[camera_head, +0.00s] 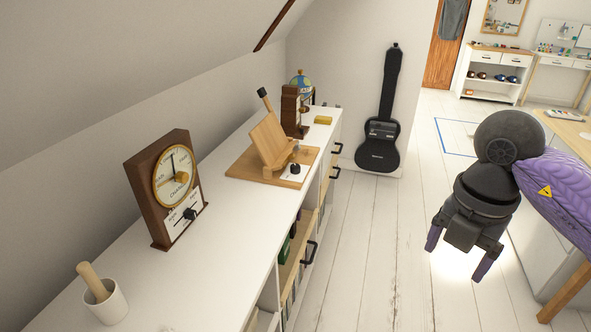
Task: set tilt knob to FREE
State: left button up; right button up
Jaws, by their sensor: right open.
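A wooden tilting stand (272,140) rests on a wooden base board (243,168) on the long white cabinet top. A small dark knob (295,168) sits on a white plate at the board's front right corner. Its lettering is too small to read, so I cannot tell its setting. A brown dial box (147,205) stands nearer, with a round dial and another black knob (190,213) on a white label plate. My right gripper (458,255) is open and empty, over the floor right of the cabinet, well apart from both knobs. My left gripper is not in view.
A white mortar with a pestle (106,303) stands at the near end of the cabinet top (225,245). Another brown box (291,110), a globe and a yellow block (323,120) stand at the far end. A sloped wall overhangs the left. A guitar case (380,142) leans behind.

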aim_at(294, 168)
jog(key=i+l+u, duration=0.4)
jog(key=i+l, duration=0.2)
jog(key=i+l+u, duration=0.2)
jog(key=i+l, duration=0.15)
jog(key=i+l+u, duration=0.4)
jog(key=i+l, duration=0.15)
jog(key=l, duration=0.3)
jog(key=i+l+u, duration=0.2)
jog(key=l, duration=0.3)
